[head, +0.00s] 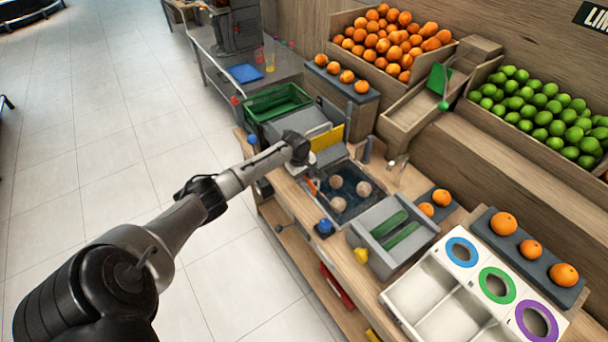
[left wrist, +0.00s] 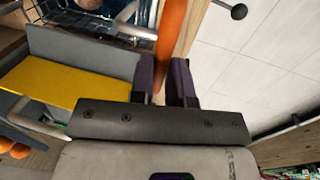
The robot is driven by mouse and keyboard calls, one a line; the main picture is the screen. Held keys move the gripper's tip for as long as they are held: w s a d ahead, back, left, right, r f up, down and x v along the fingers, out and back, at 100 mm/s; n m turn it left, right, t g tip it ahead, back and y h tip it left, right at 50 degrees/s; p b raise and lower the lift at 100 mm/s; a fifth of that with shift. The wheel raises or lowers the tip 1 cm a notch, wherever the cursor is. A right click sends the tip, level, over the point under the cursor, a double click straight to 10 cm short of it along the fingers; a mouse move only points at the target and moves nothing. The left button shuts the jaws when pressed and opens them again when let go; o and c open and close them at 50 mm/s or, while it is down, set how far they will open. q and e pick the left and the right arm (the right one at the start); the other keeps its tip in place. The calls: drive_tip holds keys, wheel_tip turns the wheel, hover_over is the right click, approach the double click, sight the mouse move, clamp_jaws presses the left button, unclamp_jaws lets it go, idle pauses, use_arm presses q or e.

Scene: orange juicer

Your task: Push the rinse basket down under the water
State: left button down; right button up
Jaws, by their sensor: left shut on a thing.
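The sink (head: 368,207) holds dark water, with three pale round things (head: 363,188) showing in it. The rinse basket is hard to make out in the head view. In the left wrist view, part of its wire mesh (left wrist: 62,14) shows at the top left. Its orange handle (head: 312,186) stands at the sink's left side. In the left wrist view my left gripper (left wrist: 167,80) is shut on the orange handle (left wrist: 172,35), which runs up between its dark fingers. In the head view my wrist hides most of the fingers. My right gripper is not in view.
A yellow panel (head: 327,139) and a green crate (head: 278,101) lie behind the sink. A grey tray with green slots (head: 380,225) stands right of it. Bins with coloured rings (head: 497,285) are at the lower right. Orange and lime crates (head: 540,108) line the wall.

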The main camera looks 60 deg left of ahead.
use_arm(q)
wheel_tip(320, 180, down, 10)
drive_tip(key=b, duration=0.3)
drive_tip(key=shift+r, duration=0.15)
drive_tip(key=shift+s+f, duration=0.15)
drive_tip(key=shift+f, duration=0.35)
drive_tip(key=c, duration=1.2)
unclamp_jaws()
drive_tip(key=shift+o, duration=0.5)
drive_tip(key=shift+r, duration=0.15)
drive_tip(key=shift+r, duration=0.1)
